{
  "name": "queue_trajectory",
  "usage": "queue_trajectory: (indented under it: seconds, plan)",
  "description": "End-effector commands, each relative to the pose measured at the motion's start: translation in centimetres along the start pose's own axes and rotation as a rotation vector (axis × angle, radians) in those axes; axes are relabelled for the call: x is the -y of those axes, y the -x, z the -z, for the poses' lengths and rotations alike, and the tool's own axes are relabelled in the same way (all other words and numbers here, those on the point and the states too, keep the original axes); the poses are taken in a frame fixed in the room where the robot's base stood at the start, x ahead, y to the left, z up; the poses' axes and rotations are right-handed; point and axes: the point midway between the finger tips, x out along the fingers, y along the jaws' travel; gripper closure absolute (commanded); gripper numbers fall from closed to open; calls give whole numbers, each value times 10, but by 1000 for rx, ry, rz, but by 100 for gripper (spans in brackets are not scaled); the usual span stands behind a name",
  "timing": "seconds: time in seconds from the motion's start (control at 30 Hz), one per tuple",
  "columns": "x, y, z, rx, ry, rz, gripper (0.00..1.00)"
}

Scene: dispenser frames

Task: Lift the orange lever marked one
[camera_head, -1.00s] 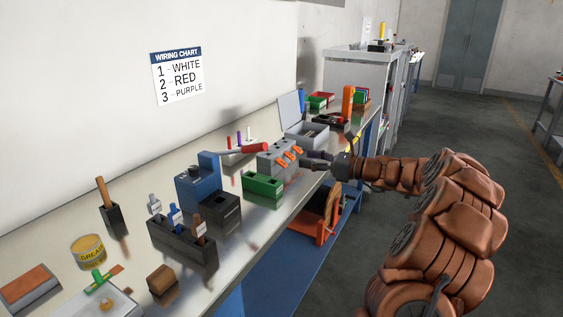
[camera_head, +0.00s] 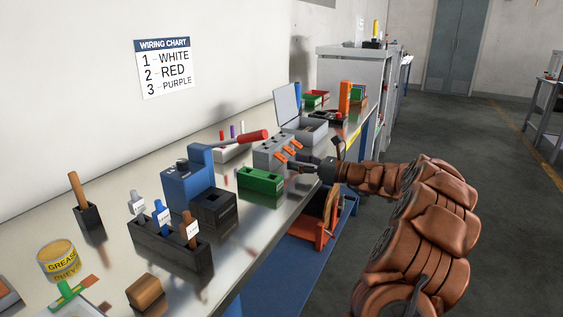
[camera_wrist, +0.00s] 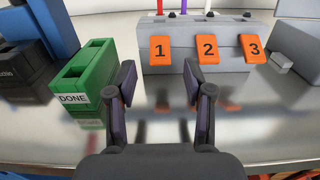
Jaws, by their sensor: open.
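The orange lever marked 1 (camera_wrist: 160,50) hangs on the front of a grey dispenser (camera_wrist: 178,66), leftmost of three orange levers in the wrist view. Beside it are the levers marked 2 (camera_wrist: 207,48) and 3 (camera_wrist: 251,48). All three hang at a similar angle. The dispenser also shows in the head view (camera_head: 270,150), where the lever numbers are too small to read. My gripper (camera_wrist: 160,78) is open and empty in front of the dispenser, its fingers apart. Lever 1 appears beyond the gap between the fingertips, not visibly touched.
A green box labelled DONE (camera_wrist: 88,75) stands close left of my gripper. A blue press with a red handle (camera_head: 187,185) is farther left. A wiring chart (camera_head: 164,67) hangs on the wall.

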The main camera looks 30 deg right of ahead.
Motion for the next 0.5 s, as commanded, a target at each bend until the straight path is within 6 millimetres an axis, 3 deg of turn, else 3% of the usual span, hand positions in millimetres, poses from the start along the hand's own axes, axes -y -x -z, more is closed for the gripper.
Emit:
queue_trajectory:
  seconds: [0.2,0.5]
  plan:
    - [-1,-33,2,-2,1,-3,48]
    - [-1,-55,1,-2,0,-3,48]
